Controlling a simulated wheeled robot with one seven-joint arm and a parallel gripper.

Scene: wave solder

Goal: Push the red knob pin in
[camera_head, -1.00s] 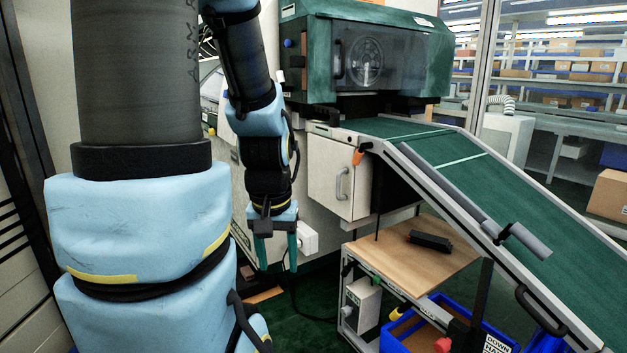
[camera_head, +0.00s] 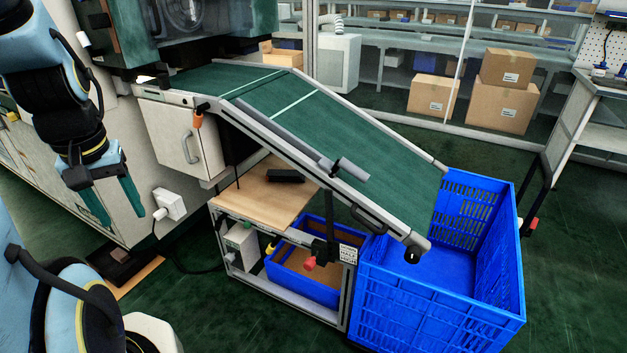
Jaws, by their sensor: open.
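The red knob pin (camera_head: 310,263) sticks out from a dark bracket low on the upright post under the sloped conveyor (camera_head: 352,143). It is small, and how far it sits in its hole cannot be told. A white label with black print (camera_head: 347,253) is beside it on the right. My gripper (camera_head: 116,208) hangs at the left, pointing down, with its two green fingers apart and nothing between them. It is well to the left of the knob and touches nothing.
A large blue crate (camera_head: 500,310) stands under the conveyor's low end. A smaller blue bin (camera_head: 290,277) sits in the frame below the wooden shelf (camera_head: 245,197). A white cabinet with a handle (camera_head: 180,140) stands behind.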

